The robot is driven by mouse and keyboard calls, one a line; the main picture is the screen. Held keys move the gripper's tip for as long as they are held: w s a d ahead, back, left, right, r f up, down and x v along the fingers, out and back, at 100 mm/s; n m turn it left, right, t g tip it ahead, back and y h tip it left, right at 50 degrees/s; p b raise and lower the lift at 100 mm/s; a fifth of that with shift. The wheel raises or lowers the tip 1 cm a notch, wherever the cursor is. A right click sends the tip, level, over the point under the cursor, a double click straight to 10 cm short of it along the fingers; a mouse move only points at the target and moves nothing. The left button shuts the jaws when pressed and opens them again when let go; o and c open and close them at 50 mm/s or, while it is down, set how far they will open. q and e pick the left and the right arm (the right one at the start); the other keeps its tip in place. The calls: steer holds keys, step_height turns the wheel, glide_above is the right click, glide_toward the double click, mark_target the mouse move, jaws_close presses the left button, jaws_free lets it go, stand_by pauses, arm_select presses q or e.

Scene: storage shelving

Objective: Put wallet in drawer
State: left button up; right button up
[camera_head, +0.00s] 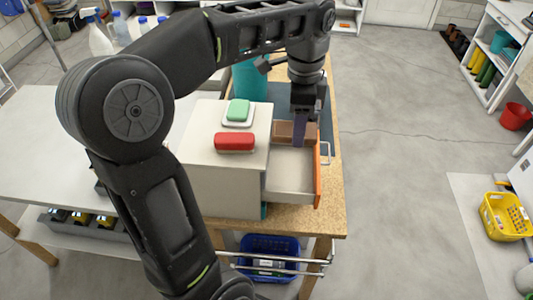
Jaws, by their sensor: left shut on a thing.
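The brown wallet (283,130) is at the far end of the open drawer (290,178), in the camera_head view. My left gripper (299,138) points down over that end and is shut on the wallet; its fingers hide part of it. I cannot tell whether the wallet touches the drawer floor. The drawer is pulled out to the right from a white cabinet (225,190) and has an orange front edge. The visible near part of its floor is bare. My right gripper is out of view.
A red case (235,142) and a green soap-like block (238,110) on a white dish sit on the cabinet top. A teal container (250,78) stands behind. A blue crate (268,258) is below the wooden table (290,218). Open floor lies to the right.

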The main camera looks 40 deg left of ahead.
arm_select(q)
steer(key=shift+a+r, duration=0.15)
steer(key=shift+a, duration=0.3)
steer(key=shift+d+r, duration=0.1)
steer(key=shift+d, duration=0.2)
steer(key=shift+a+f, duration=0.1)
steer(key=shift+f, duration=0.25)
steer(key=b, duration=0.9)
glide_above(291, 182)
step_height(291, 182, down, 9)
step_height(291, 182, down, 3)
steer(key=shift+w+f, duration=0.1)
steer(key=shift+f, duration=0.4)
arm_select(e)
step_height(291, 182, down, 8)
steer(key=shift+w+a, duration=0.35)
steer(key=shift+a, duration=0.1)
arm_select(q)
steer(key=shift+f, duration=2.25)
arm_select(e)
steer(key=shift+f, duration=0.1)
